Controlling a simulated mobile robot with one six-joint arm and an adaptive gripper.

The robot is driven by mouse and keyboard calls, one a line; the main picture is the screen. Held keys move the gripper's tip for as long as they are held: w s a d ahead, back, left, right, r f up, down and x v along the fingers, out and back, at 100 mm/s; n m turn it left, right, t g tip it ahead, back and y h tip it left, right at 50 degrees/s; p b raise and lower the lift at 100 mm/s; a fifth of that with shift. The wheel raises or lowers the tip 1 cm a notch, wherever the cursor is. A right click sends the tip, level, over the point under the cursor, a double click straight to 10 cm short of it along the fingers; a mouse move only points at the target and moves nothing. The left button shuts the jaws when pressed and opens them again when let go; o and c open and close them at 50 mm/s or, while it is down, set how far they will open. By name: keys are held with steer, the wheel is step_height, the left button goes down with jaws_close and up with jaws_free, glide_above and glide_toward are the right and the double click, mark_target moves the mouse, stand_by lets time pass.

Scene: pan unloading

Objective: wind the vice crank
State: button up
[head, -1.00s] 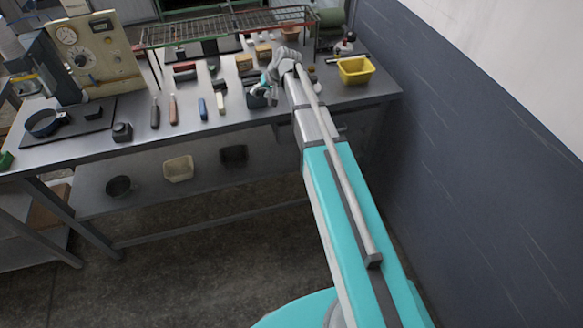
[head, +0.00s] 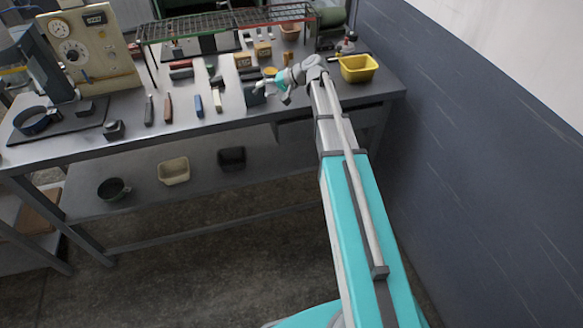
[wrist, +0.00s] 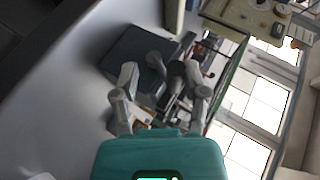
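A dark grey-green block that looks like the vice (head: 254,98) stands near the front edge of the workbench. My gripper (head: 274,90) is just to its right, with its fingers spread and pointing toward it. In the wrist view my gripper (wrist: 164,86) is open, with two grey fingers well apart. The dark block (wrist: 128,52) lies beyond the left finger. A small dark rounded part (wrist: 175,74) shows between and beyond the fingers; I cannot tell whether it is the crank. No contact can be made out.
A yellow bin (head: 358,69) stands right of my gripper on the workbench (head: 180,135). Several hand tools and small blocks lie to the left. A wire rack (head: 225,24) stands behind. A dark wall (head: 470,150) closes the right side.

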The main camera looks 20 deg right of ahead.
steer(key=shift+d+f+m+t+y+b, duration=0.2)
steer(key=shift+f+y+b, duration=0.3)
steer(key=shift+b, duration=0.55)
steer(key=shift+d+f+m+t+y+b, duration=0.1)
steer(key=shift+d+f+m+y+b, duration=0.1)
steer(key=shift+y+b, duration=0.65)
steer(key=y+b, duration=0.1)
steer(key=b, duration=0.2)
steer(key=f+m+t+y+b, duration=0.1)
steer(key=b, duration=0.2)
steer(key=shift+d+y, duration=0.15)
steer(key=shift+y, duration=0.2)
steer(key=r+v, duration=0.1)
steer(key=v, duration=1.3)
steer(key=s+a+f+n+g+h+p, duration=0.1)
steer(key=s+a+f+g+h+p, duration=0.25)
steer(key=s+a, duration=0.3)
steer(key=s+a+f+n+g+h+p, duration=0.1)
steer(key=s+a+f+g+h+p, duration=0.15)
steer(key=s+a+h+p, duration=0.35)
steer(key=s+r+n+h+p, duration=0.1)
steer(key=s+h+p, duration=0.3)
steer(key=s, duration=0.6)
steer(key=shift+s+a+n+g+h, duration=0.4)
steer(key=shift+n+h, duration=0.2)
steer(key=shift+h, duration=0.65)
